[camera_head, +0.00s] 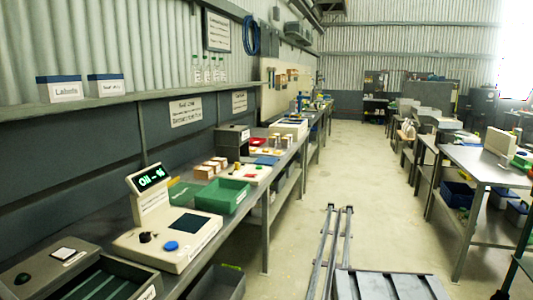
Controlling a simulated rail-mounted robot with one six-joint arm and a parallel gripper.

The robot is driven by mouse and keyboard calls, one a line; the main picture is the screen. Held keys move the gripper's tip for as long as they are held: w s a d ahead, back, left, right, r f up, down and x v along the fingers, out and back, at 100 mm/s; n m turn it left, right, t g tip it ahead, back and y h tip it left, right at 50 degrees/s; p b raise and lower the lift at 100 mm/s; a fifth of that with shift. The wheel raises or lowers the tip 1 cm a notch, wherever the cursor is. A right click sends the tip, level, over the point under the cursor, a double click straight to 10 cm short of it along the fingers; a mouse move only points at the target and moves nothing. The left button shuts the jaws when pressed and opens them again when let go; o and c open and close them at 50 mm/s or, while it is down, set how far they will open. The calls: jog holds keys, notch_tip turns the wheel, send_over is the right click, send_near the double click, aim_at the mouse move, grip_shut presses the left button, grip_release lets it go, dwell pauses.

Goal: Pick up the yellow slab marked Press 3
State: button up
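I cannot make out a yellow slab marked Press 3 in this view. Labels on the far items are too small to read. The long bench (291,165) along the left wall carries boxes, trays and small parts where such a slab could not be told apart. My gripper is not in view.
A cream console (168,240) with a green display reading "Oil" stands on the near left bench. A green tray (222,196) sits beyond it. Two rails (330,245) run along the open floor (350,180). A metal table (490,165) with blue bins below stands right.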

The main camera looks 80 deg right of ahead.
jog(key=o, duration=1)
